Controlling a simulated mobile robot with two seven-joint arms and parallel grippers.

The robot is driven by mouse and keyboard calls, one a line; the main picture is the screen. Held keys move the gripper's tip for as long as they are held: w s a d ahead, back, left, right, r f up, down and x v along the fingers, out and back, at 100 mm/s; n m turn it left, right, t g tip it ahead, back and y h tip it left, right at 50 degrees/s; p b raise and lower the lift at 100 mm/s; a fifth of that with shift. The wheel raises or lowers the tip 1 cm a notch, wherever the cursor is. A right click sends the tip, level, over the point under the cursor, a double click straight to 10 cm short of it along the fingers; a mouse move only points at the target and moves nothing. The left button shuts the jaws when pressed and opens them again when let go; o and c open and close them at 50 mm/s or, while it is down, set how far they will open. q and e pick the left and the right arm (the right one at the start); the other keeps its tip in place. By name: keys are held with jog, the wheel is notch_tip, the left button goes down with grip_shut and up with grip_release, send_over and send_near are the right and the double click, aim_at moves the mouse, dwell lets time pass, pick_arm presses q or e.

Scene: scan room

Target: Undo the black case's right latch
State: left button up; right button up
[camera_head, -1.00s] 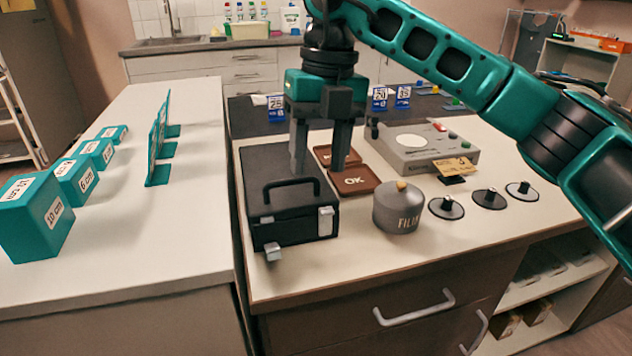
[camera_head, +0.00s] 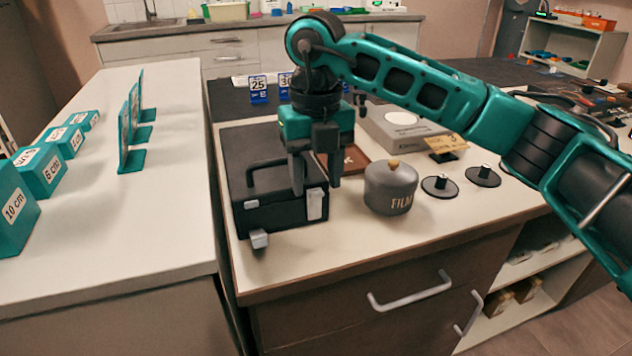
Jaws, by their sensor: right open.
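The black case (camera_head: 270,208) stands shut on the workbench with its handle (camera_head: 265,172) on top. Its right latch (camera_head: 314,204) is a pale metal plate lying flat against the front, near the right corner. The left latch (camera_head: 259,239) sticks out from the lower front edge. My right gripper (camera_head: 316,187) points down, open and empty, over the case's front right corner. Its fingertips are just above the right latch, one on either side in the picture; I cannot tell whether they touch the case. My left gripper is not in view.
A grey film canister (camera_head: 390,190) stands close to the right of the case. A brown tray (camera_head: 352,160) lies behind the gripper, partly hidden. A grey device (camera_head: 405,130) and black discs stand further right. Teal blocks (camera_head: 40,168) stand on the left counter.

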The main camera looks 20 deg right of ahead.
jog(key=shift+f, duration=0.55)
grip_shut()
